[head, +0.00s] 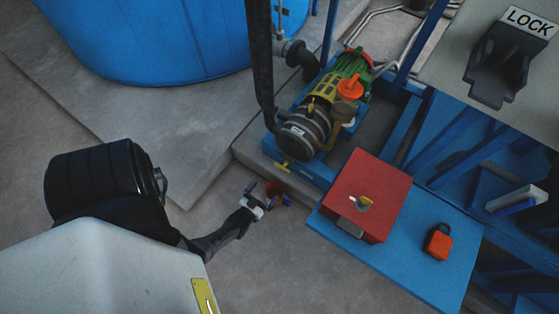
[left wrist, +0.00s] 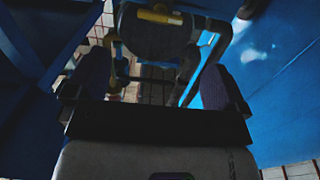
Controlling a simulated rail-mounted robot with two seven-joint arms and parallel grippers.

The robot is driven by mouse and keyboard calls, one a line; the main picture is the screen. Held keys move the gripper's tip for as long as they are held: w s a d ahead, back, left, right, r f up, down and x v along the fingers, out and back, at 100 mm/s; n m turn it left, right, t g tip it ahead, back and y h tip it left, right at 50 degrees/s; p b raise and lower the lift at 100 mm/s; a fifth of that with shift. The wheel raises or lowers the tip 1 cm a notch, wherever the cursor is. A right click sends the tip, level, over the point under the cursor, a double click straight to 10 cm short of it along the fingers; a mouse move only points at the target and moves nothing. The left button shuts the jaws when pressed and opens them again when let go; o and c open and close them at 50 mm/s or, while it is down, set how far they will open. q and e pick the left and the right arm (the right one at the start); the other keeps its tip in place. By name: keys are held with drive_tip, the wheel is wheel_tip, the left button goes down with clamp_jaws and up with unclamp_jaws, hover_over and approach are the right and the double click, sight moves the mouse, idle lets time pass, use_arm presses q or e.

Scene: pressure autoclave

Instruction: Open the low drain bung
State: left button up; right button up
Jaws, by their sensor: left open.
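My left gripper (head: 268,194) is open, low over the grey floor beside the corner of the blue pump base. It also shows in the left wrist view (left wrist: 150,92), its two fingers wide apart with nothing gripped between them. A small yellow T-shaped handle (head: 283,167) sits low at the near end of the pump, just beyond the gripper and apart from it; I cannot tell if this is the drain bung. A small red-brown piece (head: 275,187) shows by the fingertips, partly hidden. The left wrist view shows a dark rounded body (left wrist: 155,40) ahead, with a yellow part on top.
The pump (head: 305,130) with its green motor stands on a blue base. A red box (head: 366,193) and an orange padlock (head: 438,241) are on a blue platform at right. A blue tank (head: 160,35) stands at back left.

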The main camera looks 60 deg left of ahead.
sight(282, 169)
use_arm(q)
drive_tip(key=shift+r+b+x, duration=0.2)
drive_tip(key=shift+b+x, duration=2.1)
drive_tip(key=shift+x, duration=4.35)
drive_tip(key=shift+a, duration=0.1)
drive_tip(key=shift+s, duration=0.1)
drive_tip(key=shift+c, duration=0.8)
drive_tip(key=c, duration=0.7)
drive_tip(key=shift+n, duration=0.3)
